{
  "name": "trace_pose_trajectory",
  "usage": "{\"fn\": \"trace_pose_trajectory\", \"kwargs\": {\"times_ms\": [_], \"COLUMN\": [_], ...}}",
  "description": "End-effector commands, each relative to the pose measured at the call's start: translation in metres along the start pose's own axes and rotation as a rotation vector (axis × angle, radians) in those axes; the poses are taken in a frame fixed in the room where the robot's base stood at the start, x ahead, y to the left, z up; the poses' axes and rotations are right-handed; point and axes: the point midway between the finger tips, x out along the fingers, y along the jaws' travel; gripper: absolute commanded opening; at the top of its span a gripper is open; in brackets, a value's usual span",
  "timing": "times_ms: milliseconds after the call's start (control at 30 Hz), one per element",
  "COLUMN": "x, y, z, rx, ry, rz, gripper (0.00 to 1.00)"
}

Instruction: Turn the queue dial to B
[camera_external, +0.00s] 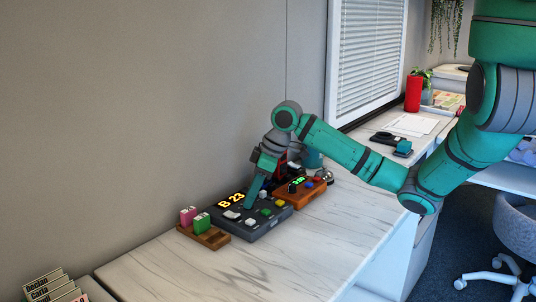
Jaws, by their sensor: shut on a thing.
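The dark queue console (270,229) lies on the marble counter, with a yellow lit display (231,201) reading "B 23". Several small buttons and knobs sit on its top. My gripper (250,205) points down onto the console, just right of the display, and is shut on the queue dial. The dial itself is hidden by the fingers, so its pointer cannot be seen.
A wooden holder (207,238) with pink and green blocks stands left of the console. An orange-brown box (299,196) with a green display stands close behind it on the right. The counter's front (330,250) is clear. A wall rises behind.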

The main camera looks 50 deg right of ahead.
Motion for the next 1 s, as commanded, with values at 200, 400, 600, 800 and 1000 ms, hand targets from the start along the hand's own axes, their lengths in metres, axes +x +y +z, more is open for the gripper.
{"fn": "trace_pose_trajectory", "kwargs": {"times_ms": [200, 400, 600, 800, 1000], "x": [0.0003, 0.0002, 0.0001, 0.0001, 0.0001], "y": [-0.0024, -0.0017, -0.0016, -0.0015, -0.0015], "z": [-0.0013, -0.0008, -0.0010, -0.0010, -0.0009], "rx": [0.101, 0.152, 0.166, 0.166, 0.165], "ry": [0.003, 0.002, 0.002, 0.002, 0.002], "rz": [0.041, 0.063, 0.069, 0.070, 0.069], "gripper": [0.00, 0.00, 0.00, 0.00, 0.40]}}
